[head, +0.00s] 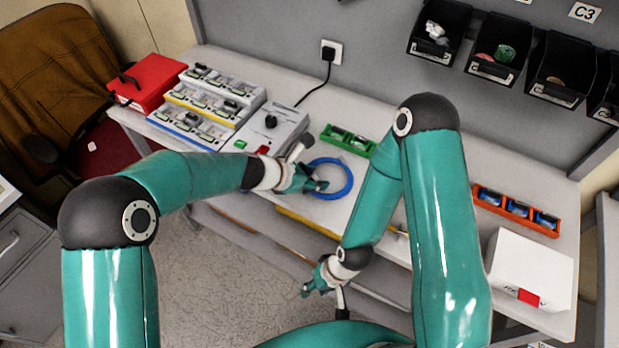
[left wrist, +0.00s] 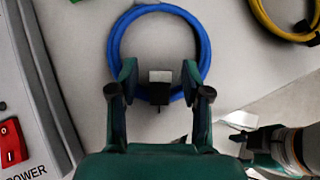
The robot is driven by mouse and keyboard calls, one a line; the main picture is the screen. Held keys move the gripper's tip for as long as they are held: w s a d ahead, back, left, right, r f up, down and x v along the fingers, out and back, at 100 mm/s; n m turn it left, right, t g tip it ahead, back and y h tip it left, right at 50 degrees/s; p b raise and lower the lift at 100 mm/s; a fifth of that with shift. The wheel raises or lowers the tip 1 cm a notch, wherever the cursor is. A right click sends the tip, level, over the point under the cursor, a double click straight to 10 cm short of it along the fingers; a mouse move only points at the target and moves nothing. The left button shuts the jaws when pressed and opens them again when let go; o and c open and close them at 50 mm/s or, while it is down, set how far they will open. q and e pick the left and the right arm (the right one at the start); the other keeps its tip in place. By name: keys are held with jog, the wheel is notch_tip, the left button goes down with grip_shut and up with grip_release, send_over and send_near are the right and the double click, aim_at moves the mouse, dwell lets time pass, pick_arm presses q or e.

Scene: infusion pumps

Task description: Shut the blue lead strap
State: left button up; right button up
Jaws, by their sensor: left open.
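The blue lead (head: 350,181) lies coiled on the white table; its ring also shows in the left wrist view (left wrist: 204,45). The strap (left wrist: 160,76), a pale block with a dark lower part, sits on the near side of the coil. I cannot tell from these frames how far it is closed. My left gripper (head: 312,172) is over the coil, and its fingers stand open on either side of the strap in the left wrist view (left wrist: 160,80), apart from it. My right gripper (head: 322,284) is low at the table's front; its fingers are too small to read.
A grey unit (head: 268,128) with a red power switch (left wrist: 10,142) stands left of the coil. A green tray (head: 347,140) is behind it. A yellow coil (left wrist: 270,22) lies to the right in the wrist view. An orange tray (head: 515,211) and white box (head: 530,265) are further right.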

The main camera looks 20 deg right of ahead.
pick_arm(q)
jog(key=v, duration=1.1)
jog(key=shift+a+r, duration=0.2)
jog(key=shift+a, duration=0.1)
